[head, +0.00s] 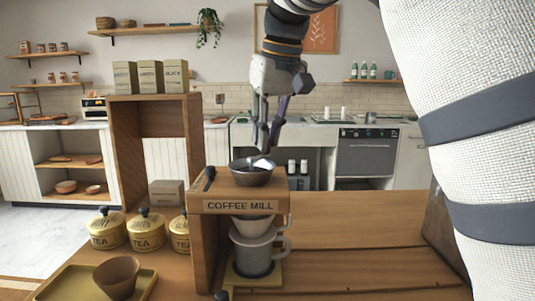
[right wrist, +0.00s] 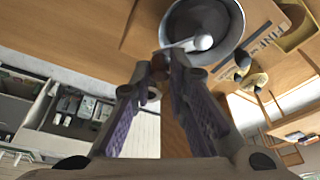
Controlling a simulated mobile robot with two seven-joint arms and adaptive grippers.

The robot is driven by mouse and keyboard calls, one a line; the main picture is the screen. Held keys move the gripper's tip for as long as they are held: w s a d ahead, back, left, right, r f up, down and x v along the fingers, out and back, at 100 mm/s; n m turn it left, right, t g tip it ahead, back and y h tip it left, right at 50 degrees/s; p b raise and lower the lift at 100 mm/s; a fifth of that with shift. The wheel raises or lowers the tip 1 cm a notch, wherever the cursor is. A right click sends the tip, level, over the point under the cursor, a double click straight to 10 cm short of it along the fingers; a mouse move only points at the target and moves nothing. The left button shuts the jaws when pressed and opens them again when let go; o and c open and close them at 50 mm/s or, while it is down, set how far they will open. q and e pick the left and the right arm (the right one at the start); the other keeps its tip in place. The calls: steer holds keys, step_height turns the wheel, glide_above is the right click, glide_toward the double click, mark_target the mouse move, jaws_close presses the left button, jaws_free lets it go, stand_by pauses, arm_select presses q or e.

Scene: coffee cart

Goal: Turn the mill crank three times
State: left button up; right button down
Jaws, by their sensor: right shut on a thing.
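The coffee mill is a wooden stand (head: 239,207) labelled COFFEE MILL, in the middle of the head view. A dark round hopper bowl (head: 251,177) sits on its top; it also shows in the right wrist view (right wrist: 222,18). The crank (head: 263,163) has a pale metal hub and arm at the bowl; the right wrist view shows it (right wrist: 188,44) reaching to my fingertips. My right gripper (head: 265,150) comes down from above, shut on the crank's handle end, its fingertips (right wrist: 162,68) close together. The handle itself is mostly hidden between the fingers. My left gripper is not in view.
A pale dripper (head: 254,225) and a grey mug (head: 255,252) stand under the mill's top. Several yellow tea tins (head: 107,231) and a brown cup (head: 119,277) on a tray (head: 72,284) stand left. The wooden counter (head: 350,235) right of the mill is clear.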

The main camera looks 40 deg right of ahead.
steer(key=shift+s+d, duration=0.1)
steer(key=shift+s, duration=0.1)
steer(key=shift+s, duration=0.8)
steer(key=shift+s+a+f, duration=0.15)
steer(key=shift+s+a, duration=0.15)
steer(key=shift+s, duration=0.2)
steer(key=shift+s+a, duration=0.15)
steer(key=shift+s, duration=0.15)
steer(key=shift+s+a, duration=0.1)
steer(key=shift+a, duration=0.05)
